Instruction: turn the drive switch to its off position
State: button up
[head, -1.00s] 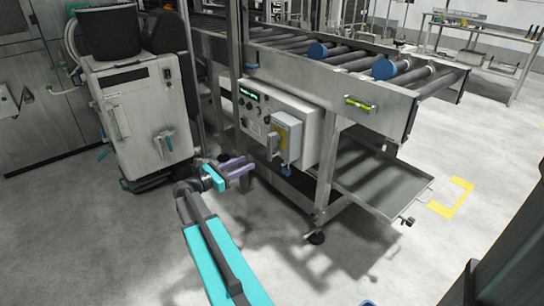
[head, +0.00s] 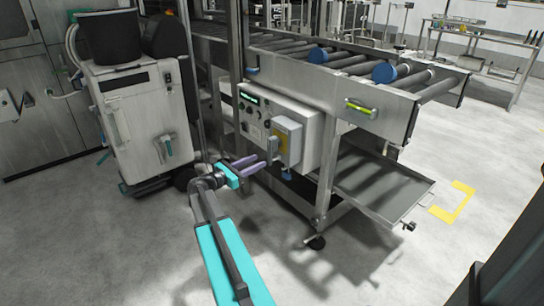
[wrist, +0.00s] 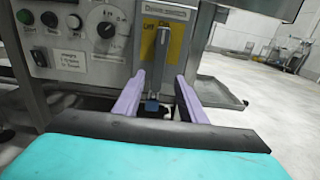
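The drive switch appears as a grey lever (wrist: 160,62) on a yellow plate (wrist: 175,42) in the wrist view, pointing roughly upright. Small lettering shows on the plate's left part, and a label above it is too small to read surely. In the head view the yellow-plated switch box (head: 289,138) sits on the right of the control box front. My gripper (head: 258,161) is open, its two purple fingers just left of and below the switch. In the wrist view the gripper (wrist: 160,78) has its fingers either side of the lever's lower part; contact cannot be told.
The control panel (wrist: 75,65) carries a round dial (wrist: 106,30) and several push buttons left of the switch. Below right is a metal tray (head: 385,180). A roller conveyor (head: 350,65) runs above. A grey cabinet machine (head: 140,115) stands left. Floor in front is clear.

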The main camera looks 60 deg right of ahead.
aim_at(269, 156)
jog(key=b+x, duration=0.1)
jog(key=x, duration=0.7)
jog(key=shift+s+d, duration=0.1)
